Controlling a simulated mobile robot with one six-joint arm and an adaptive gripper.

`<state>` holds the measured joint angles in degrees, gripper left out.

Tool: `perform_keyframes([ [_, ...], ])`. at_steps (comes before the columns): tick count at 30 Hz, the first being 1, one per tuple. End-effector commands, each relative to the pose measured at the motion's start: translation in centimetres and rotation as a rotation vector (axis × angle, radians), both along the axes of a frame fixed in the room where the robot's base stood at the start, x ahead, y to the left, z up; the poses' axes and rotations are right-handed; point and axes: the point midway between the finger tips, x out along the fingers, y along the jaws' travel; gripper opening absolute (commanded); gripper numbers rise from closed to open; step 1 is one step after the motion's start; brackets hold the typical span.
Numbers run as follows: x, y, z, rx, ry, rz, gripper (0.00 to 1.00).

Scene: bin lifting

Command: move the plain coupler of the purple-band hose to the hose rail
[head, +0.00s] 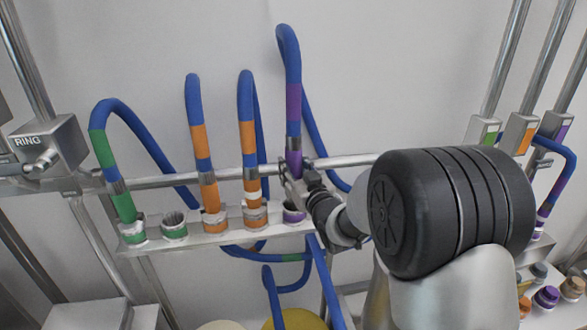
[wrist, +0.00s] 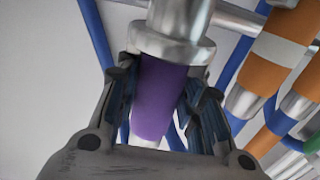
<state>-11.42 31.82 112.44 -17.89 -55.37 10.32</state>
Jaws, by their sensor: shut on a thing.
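The purple-band hose (head: 292,100) rises in a blue loop at the middle of the head view. My gripper (head: 297,178) is shut around the purple coupler (head: 293,160) at its lower end. In the wrist view, the purple coupler (wrist: 160,95) stands between the fingers (wrist: 157,105), with a bright metal collar (wrist: 172,45) beyond it. A purple socket (head: 293,213) lies just below my gripper, and the coupler appears raised above it. Which fixture is the hose rail is unclear; a horizontal metal bar (head: 240,174) runs behind the hoses. My gripper partly hides the coupler's tip.
Green-band (head: 104,150) and orange-band hoses (head: 200,140) stand close on the left. A green socket (head: 174,226) looks empty. A block marked RING (head: 48,143) is at far left. Posts with colour-marked blocks (head: 520,132) and another purple-banded hose section (head: 545,208) are at right.

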Motion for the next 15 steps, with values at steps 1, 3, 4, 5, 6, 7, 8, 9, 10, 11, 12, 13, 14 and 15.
perform_keyframes([
  [1,0.0,0.0,-0.3,0.002,-0.004,0.000,0.03],
  [3,0.0,0.0,-0.5,0.002,-0.004,0.000,0.03],
  [4,0.0,0.0,-0.6,0.002,-0.004,0.000,0.03],
  [5,0.0,0.0,-0.7,0.002,-0.004,0.000,0.03],
  [6,0.0,0.0,-0.8,0.002,-0.004,0.000,0.03],
  [7,0.0,0.0,-0.9,0.002,-0.004,0.000,0.03],
  [8,-0.1,0.0,-1.0,0.002,-0.004,0.000,0.03],
  [9,-0.1,0.0,-1.2,0.002,-0.004,0.000,0.03],
  [10,-0.1,0.0,-1.3,0.002,-0.004,0.000,0.03],
  [11,-0.1,0.0,-1.4,0.002,-0.004,0.000,0.03],
  [12,-0.1,0.0,-1.5,0.002,-0.004,0.000,0.03],
  [13,-0.1,0.0,-1.6,0.002,-0.004,0.001,0.03],
  [14,-0.1,0.0,-1.8,0.002,-0.004,0.001,0.03],
  [15,-0.1,0.0,-1.9,0.002,-0.004,0.001,0.03],
])
